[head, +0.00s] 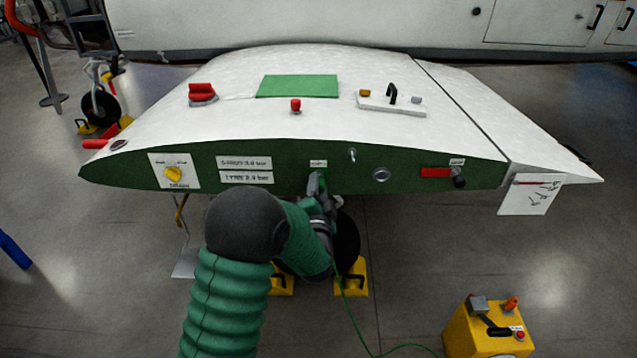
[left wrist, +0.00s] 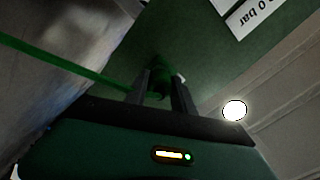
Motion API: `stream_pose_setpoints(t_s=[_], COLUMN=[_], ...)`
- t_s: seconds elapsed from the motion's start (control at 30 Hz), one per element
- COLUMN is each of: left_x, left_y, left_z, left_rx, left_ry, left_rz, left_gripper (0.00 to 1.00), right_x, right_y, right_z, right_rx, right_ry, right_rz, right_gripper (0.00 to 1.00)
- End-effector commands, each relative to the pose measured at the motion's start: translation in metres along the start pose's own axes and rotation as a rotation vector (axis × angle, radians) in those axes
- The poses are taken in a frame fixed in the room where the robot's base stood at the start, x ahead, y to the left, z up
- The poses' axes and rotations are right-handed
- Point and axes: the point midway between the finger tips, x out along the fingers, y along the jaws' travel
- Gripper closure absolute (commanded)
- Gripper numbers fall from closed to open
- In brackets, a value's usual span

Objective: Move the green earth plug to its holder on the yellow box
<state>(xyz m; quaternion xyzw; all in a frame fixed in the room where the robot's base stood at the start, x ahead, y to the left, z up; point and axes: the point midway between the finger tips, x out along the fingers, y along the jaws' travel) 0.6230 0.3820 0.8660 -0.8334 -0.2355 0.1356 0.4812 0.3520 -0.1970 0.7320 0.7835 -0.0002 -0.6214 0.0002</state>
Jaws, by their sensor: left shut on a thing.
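A green cable (left wrist: 60,63) runs from the plug, and in the head view the cable (head: 352,318) hangs to the floor toward the yellow box (head: 463,336). The box stands at the lower right. Its plug holder cannot be made out clearly. My right gripper is not visible.
The panel also has a yellow knob (head: 173,174), a round socket (head: 381,174) and a red handle (head: 436,172). A white sheet (head: 529,195) hangs at the right. Yellow chocks (head: 352,281) and a dark wheel (head: 347,240) stand below. Floor between wheel and box is clear except the cable.

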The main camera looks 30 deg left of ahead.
Motion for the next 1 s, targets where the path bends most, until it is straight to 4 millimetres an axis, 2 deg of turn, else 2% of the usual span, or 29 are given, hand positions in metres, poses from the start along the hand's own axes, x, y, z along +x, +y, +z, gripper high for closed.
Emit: stream_pose_setpoints(t_s=[1.0], left_x=[-0.016], left_y=[0.001], left_z=[0.000], left_rx=[0.000], left_ry=[-0.001], left_rz=[0.004], left_gripper=[1.00], right_x=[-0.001], right_y=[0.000], right_z=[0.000], right_rx=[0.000], right_ry=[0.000], right_rz=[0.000], right_gripper=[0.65])
